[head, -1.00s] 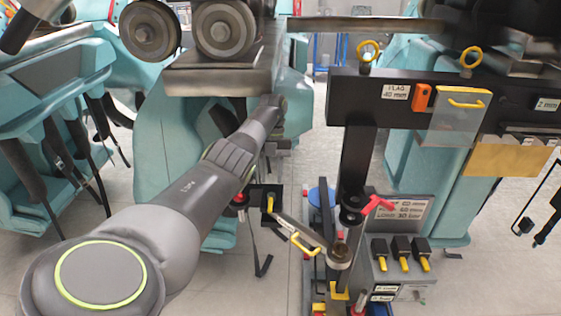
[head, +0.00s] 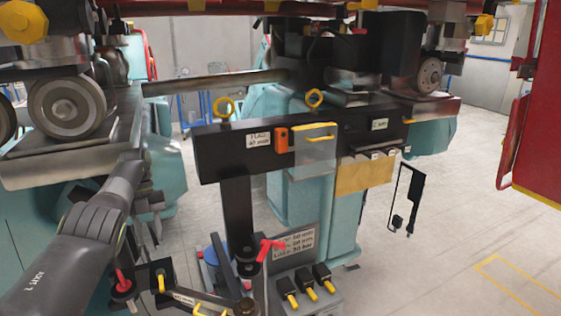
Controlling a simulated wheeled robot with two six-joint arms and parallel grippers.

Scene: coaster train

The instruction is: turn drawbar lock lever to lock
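No readable label names the drawbar lock lever. A red lever (head: 268,248) sits at the foot of the black post (head: 236,205). Lower left, a drawbar-like metal bar (head: 190,299) with a yellow handle runs from a black block (head: 150,281) to a round pivot (head: 245,306). A red knob (head: 121,283) stands on the block's left side. My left gripper (head: 150,205) is above and behind the block, apart from the red lever. Its fingers are dark and small, so I cannot tell whether they are open. My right gripper is out of view.
A black crossbeam (head: 220,155) with yellow eye rings and a clear panel (head: 315,155) spans the middle. A control box (head: 300,240) with several yellow-tipped black switches stands lower right. Wheels (head: 66,107) are at left, a red cabinet (head: 535,110) at right. Floor at right is mostly clear.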

